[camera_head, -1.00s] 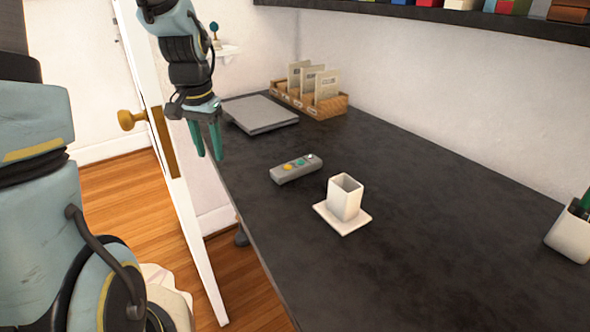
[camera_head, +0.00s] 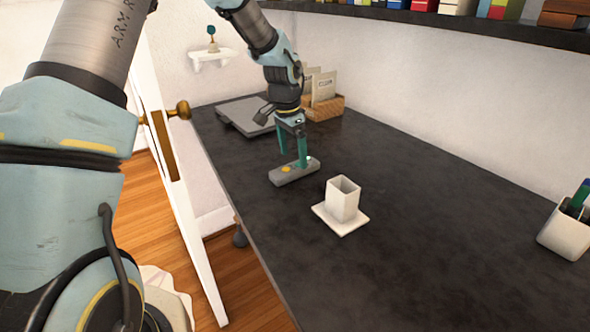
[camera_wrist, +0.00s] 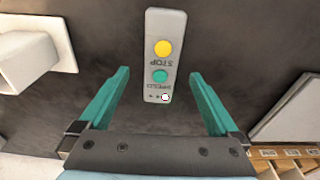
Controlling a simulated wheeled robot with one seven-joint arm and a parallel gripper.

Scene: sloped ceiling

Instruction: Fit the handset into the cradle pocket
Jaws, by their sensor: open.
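The grey handset (camera_head: 292,172) lies flat on the dark desk. In the wrist view the handset (camera_wrist: 161,60) shows a yellow button, a teal button and a small white one, and its near end lies between the fingers. My gripper (camera_head: 293,158) is open above the handset, with teal fingers apart on either side. My gripper (camera_wrist: 163,100) also shows in the wrist view, with nothing held. The white cradle (camera_head: 343,203), a square upright pocket on a flat base, stands to the right and nearer the camera. Its pocket looks empty. Part of it (camera_wrist: 30,50) shows at the wrist view's left.
A grey flat slab (camera_head: 236,113) and a wooden box with cards (camera_head: 330,107) stand behind my gripper. A white pen cup (camera_head: 566,235) is at the far right. A white door (camera_head: 180,190) stands at the left.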

